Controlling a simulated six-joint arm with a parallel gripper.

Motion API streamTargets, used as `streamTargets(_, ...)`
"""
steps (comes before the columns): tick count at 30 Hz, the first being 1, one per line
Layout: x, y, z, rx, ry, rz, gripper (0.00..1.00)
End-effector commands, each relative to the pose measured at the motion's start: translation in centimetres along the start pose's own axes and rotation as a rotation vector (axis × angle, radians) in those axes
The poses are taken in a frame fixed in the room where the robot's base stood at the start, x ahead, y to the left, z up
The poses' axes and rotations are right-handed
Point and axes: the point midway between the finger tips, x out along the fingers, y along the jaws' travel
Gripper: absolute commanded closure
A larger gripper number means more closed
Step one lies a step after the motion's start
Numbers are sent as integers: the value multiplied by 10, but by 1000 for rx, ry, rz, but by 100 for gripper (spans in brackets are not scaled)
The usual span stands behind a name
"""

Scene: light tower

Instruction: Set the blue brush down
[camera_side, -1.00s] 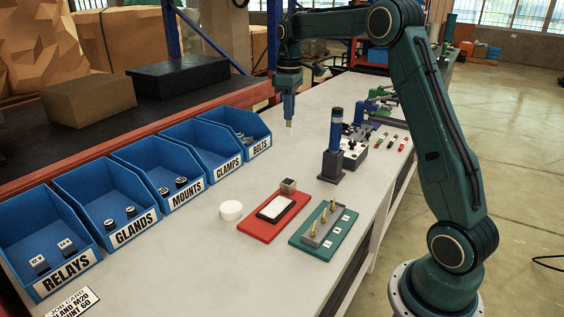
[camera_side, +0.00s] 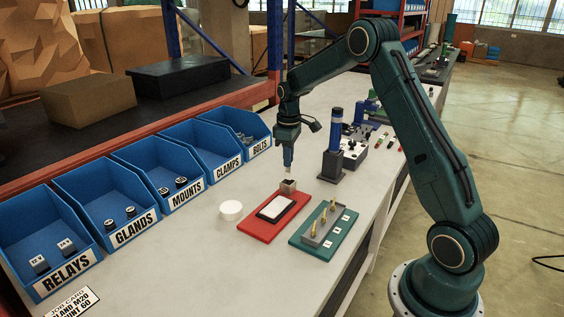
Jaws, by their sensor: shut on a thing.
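My gripper (camera_side: 288,146) points straight down over the far end of the red mat. It is shut on the slim blue brush (camera_side: 288,157), whose pale tip points down. The tip is just above, or touching, a small grey block (camera_side: 288,186) at the mat's far corner; I cannot tell which. The jaws are too small to make out in detail.
A white-topped black pad lies on the red mat (camera_side: 258,226). A green tray (camera_side: 322,250) with brass pins is to its right. A white round puck (camera_side: 231,210) is to its left. A dark post with a blue top (camera_side: 333,155) stands close by on the right. Blue bins (camera_side: 120,215) line the left.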

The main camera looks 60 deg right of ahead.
Motion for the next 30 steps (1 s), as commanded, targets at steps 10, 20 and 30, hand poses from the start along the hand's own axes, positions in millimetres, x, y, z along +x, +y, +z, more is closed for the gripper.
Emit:
streamTargets(10,10,0,0,0,-2,-1,100)
streamTargets(20,43,0,0,0,-1,-1,100)
streamTargets(30,46,0,0,0,0,0,100)
